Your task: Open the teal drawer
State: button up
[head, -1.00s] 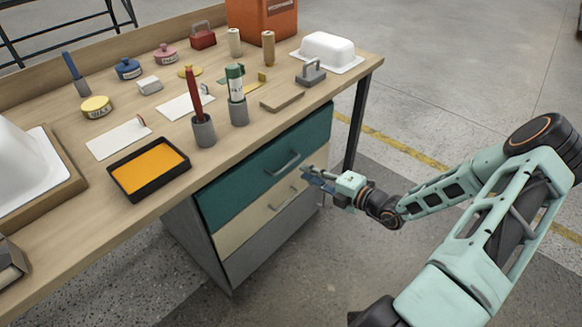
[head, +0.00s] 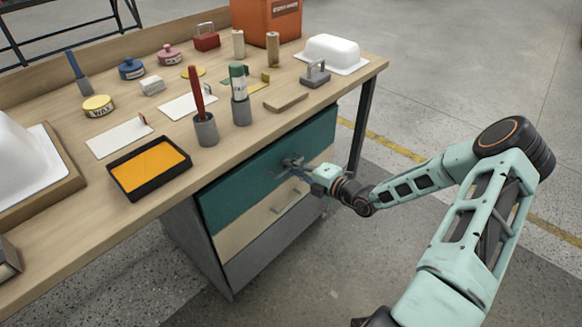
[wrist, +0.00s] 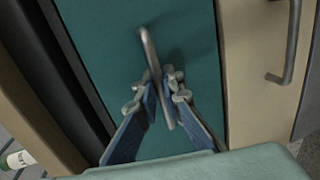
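The teal drawer (head: 247,187) is the top one of three under the workbench, and its front looks flush with the unit. Its grey bar handle shows in the wrist view (wrist: 148,48), running down the teal front. My gripper (head: 293,165) is at this handle, in front of the drawer. In the wrist view my gripper's blue fingers (wrist: 160,88) lie one on each side of the bar, close against it, and look shut on it. The fingers hide part of the handle in the head view.
Below are a beige drawer (head: 262,217) with its own handle (head: 289,196) and a grey drawer (head: 268,255). The wooden benchtop (head: 240,142) overhangs above, holding cups, tins and a black tray (head: 146,194) with orange inside. A dark table leg (head: 361,125) stands right of the drawers. The floor to the right is open.

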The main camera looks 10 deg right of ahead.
jog(key=shift+s+r, duration=0.1)
grip_shut()
jog(key=f+p+v, duration=0.3)
jog(key=p+v, duration=0.1)
jog(key=v, duration=1.1)
jog(key=s+f+p+v, duration=0.1)
jog(key=f+p+v, duration=0.2)
jog(key=v, duration=1.3)
jog(key=shift+s+d+f+p, duration=0.25)
jog(key=shift+s+d+p, duration=0.05)
jog(key=shift+d+p, duration=0.25)
jog(key=shift+o, duration=2)
grip_release()
jog(key=v, duration=1.2)
